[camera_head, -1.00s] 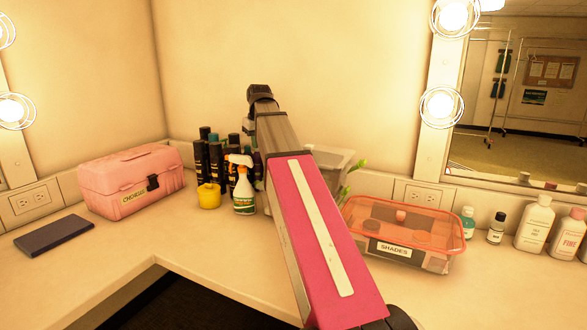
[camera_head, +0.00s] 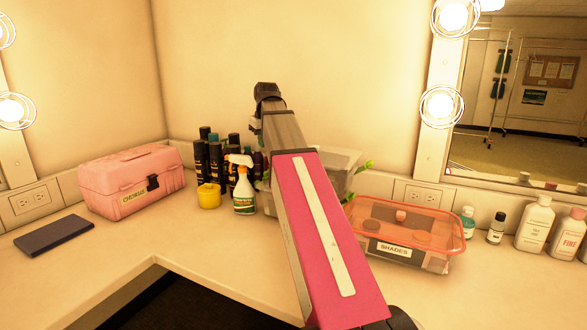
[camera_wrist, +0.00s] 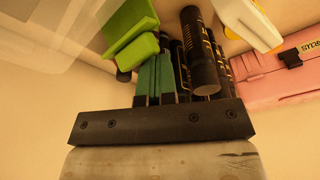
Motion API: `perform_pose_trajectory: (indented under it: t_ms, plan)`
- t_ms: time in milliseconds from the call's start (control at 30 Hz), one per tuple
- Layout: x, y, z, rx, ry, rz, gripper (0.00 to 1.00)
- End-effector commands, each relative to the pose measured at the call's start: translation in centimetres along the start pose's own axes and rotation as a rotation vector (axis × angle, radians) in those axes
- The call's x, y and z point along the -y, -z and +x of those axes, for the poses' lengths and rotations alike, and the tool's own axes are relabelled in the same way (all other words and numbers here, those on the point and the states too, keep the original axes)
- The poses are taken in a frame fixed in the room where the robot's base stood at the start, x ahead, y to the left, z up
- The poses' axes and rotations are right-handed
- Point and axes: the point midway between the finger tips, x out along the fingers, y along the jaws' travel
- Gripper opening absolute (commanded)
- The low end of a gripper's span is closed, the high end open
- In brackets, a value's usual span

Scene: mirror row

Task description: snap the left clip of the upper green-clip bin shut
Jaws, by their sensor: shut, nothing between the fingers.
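The clear green-clip bin (camera_head: 342,160) stands behind my arm in the head view, partly hidden. A green clip (camera_head: 367,165) sticks out at its right side; its left side is mostly covered by my arm. In the wrist view, the translucent bin wall (camera_wrist: 45,30) fills the upper left. Bright green clip parts (camera_wrist: 130,22) jut from it; I cannot tell whether they are one clip or two. My gripper (camera_wrist: 157,60) is shut and empty, its fingertips close beside the lower green part. Contact is unclear. The head view hides the fingers.
Dark bottles (camera_wrist: 200,55) and a spray bottle (camera_head: 243,190) stand left of the bin. A yellow jar (camera_head: 209,196) and pink case (camera_head: 130,180) are further left. An orange-lidded SHADES box (camera_head: 405,225) sits close at the right.

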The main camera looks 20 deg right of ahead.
Motion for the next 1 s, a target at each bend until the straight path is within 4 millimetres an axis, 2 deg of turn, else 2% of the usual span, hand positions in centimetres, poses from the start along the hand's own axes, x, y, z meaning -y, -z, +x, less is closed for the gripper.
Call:
perform_pose_trajectory:
  t_ms: [600,1000]
  plan:
    - [-0.9,-1.5,-0.7,0.001,-0.001,0.002,0.0]
    - [-0.9,-1.5,-0.8,0.001,-0.001,0.001,0.0]
